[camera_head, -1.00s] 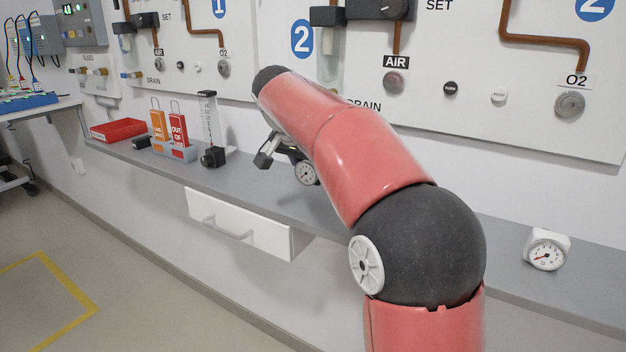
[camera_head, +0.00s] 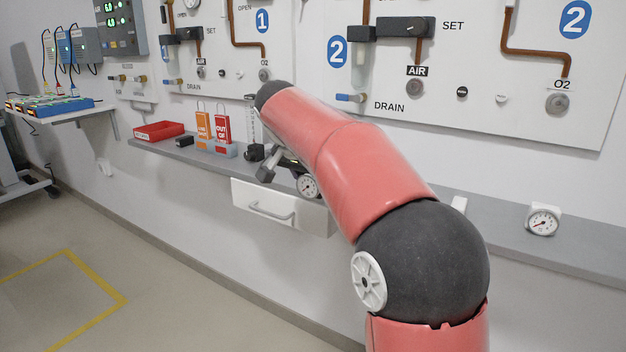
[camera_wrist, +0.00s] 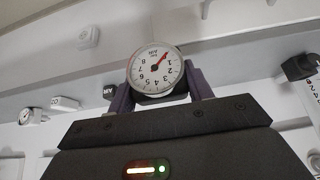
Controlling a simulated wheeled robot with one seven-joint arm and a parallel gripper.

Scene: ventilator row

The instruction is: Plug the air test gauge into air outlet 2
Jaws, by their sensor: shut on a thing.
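The air test gauge (camera_wrist: 156,68), a round white dial with a red needle, sits between the dark fingers of my gripper (camera_wrist: 158,88), which is shut on it. In the head view the gauge (camera_head: 307,186) shows below my forearm, in front of the shelf and by the drawer; my gripper (camera_head: 282,165) is partly hidden by the arm. Air outlet 2 (camera_head: 415,88) is a round metal port under the black AIR label on the panel marked 2. It is up and to the right of the gauge, well apart from it. The gauge's plug end is hidden.
A second white-bodied gauge (camera_head: 543,221) stands on the grey shelf (camera_head: 590,250) at right. An O2 outlet (camera_head: 558,103) is on the same panel. A drawer (camera_head: 280,207) juts out below the shelf. A red tray (camera_head: 158,131) and orange and red tags (camera_head: 222,128) are at left.

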